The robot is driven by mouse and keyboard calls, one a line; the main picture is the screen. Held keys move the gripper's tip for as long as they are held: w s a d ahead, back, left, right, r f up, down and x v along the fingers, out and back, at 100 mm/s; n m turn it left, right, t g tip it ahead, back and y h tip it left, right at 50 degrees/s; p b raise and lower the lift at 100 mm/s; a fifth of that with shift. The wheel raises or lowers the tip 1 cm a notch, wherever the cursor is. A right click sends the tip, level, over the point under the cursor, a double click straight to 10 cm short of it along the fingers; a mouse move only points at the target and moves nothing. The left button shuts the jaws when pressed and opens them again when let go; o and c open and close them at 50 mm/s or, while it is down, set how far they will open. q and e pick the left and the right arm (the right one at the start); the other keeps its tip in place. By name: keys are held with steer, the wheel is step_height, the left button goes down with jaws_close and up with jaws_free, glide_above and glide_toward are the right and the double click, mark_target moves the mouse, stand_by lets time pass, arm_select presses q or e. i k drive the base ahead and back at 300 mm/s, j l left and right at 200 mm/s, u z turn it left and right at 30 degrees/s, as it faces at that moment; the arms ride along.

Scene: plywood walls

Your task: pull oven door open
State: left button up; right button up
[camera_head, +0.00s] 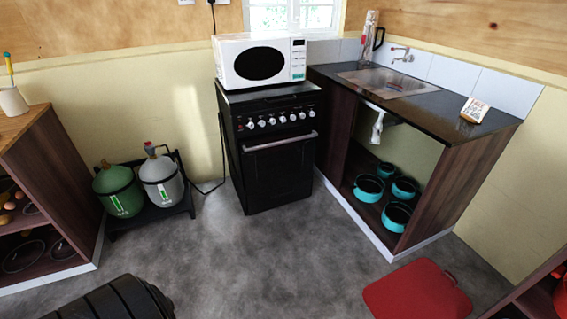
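The black oven (268,145) stands against the back wall in the middle of the head view. Its front door (280,175) looks shut. A silver bar handle (281,142) runs across the top of the door, below a row of white knobs. Neither of my grippers shows in the head view.
A white microwave (262,61) sits on top of the oven. The sink counter (440,105) adjoins it on the right, with teal pots below. Gas bottles (118,190) stand at left. A red seat (417,290) and black ribbed object (112,300) are in front. Grey floor before the oven is clear.

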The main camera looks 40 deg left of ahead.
mark_target(274, 161)
steer(key=i+u, duration=0.5)
steer(key=i, duration=1)
